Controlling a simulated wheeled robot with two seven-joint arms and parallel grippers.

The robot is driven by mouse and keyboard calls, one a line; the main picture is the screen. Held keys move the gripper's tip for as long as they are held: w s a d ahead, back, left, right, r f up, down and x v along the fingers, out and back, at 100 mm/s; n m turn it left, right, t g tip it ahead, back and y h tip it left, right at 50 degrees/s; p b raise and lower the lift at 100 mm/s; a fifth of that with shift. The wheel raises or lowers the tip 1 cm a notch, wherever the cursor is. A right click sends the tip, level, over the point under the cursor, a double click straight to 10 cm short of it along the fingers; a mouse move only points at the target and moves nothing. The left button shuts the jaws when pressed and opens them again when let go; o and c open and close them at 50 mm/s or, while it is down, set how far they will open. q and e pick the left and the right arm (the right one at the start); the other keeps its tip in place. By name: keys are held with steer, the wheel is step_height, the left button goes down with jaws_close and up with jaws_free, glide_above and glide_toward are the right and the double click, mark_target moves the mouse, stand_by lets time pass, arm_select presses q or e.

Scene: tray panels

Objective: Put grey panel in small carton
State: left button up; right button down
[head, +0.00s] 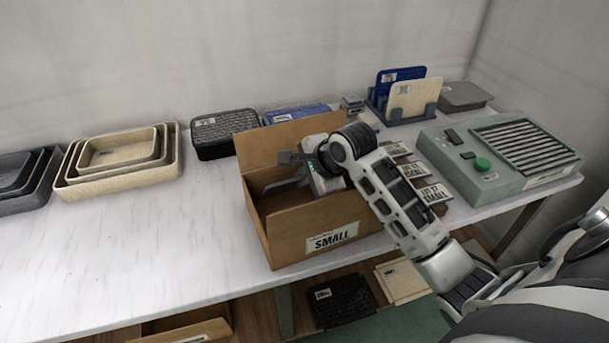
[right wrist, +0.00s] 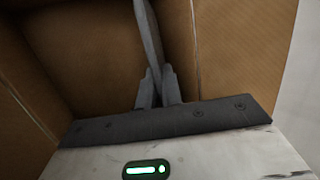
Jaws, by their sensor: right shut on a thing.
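The small carton (head: 290,243), brown with a "SMALL" label, stands open on the table in the middle of the head view. My right gripper (head: 310,178) reaches down into its opening. It is shut on the grey panel (head: 286,184), which is inside the carton walls and partly hidden by the gripper. In the right wrist view the grey panel (right wrist: 149,38) shows edge-on between the fingers (right wrist: 158,92), with brown carton walls (right wrist: 240,60) around it. Whether the panel touches the carton floor cannot be told. My left gripper is not in view.
Nested beige trays (head: 172,165) and dark trays (head: 42,190) stand at left. A black basket (head: 222,135) and a blue tray (head: 297,113) are behind the carton. A rack (head: 408,117) with panels and a green-button machine (head: 505,155) are right. The left front table is clear.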

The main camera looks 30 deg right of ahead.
steer(key=shift+f, duration=0.55)
stand_by(0.4)
steer(key=c, duration=1.5)
jaws_free()
